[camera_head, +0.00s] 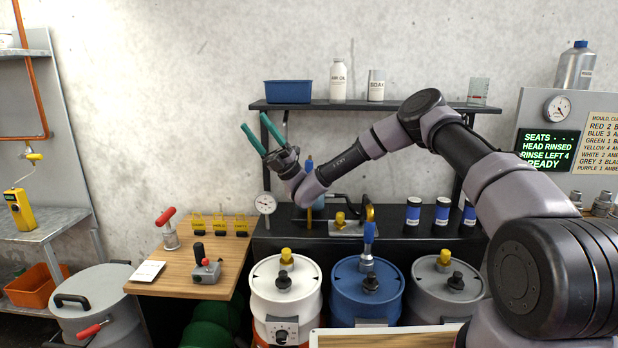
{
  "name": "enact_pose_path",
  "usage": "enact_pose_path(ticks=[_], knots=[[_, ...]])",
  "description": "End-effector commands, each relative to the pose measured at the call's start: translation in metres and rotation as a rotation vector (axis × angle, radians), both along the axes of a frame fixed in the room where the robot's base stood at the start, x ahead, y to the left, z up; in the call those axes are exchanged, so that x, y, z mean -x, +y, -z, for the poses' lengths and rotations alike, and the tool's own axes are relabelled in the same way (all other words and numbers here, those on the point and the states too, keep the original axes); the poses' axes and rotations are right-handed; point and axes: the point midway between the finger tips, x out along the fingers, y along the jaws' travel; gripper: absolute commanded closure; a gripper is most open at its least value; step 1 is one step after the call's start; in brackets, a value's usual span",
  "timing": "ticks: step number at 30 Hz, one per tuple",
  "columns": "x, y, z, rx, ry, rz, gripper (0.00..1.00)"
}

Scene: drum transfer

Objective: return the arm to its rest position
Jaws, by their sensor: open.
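My arm reaches in from the right of the head view, bends at a raised elbow and comes down to the left. My gripper (264,140) is at its end, with two green fingers spread apart, pointing up and left. It is open and nothing shows between the fingers.
A shelf (400,105) holds a blue bin (288,92) and bottles. Below are a black bench (400,245) with canisters, a wooden table (180,284) with tools, and white (285,308), blue (366,300) and grey (443,304) drums. Open wall lies left of my gripper.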

Motion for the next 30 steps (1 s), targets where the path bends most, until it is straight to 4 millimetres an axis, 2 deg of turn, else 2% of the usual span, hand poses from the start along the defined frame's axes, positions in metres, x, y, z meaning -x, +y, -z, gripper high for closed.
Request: enact_pose_path(ticks=[1, 6, 9, 14, 20, 25, 30], knots=[[0.022, 0.005, -0.013, 0.064, -0.113, -0.007, 0.33], [0.085, 0.008, -0.026, 0.254, -0.476, -0.005, 0.33], [0.115, 0.0, -0.024, 0.355, -0.694, -0.001, 0.33], [0.15, -0.024, -0.016, 0.498, -1.039, 0.009, 0.33], [0.175, -0.073, -0.006, 0.653, -1.464, 0.019, 0.33], [0.186, -0.127, -0.006, 0.768, -1.813, 0.018, 0.33], [0.195, -0.187, -0.015, 0.87, -2.148, 0.006, 0.33]])
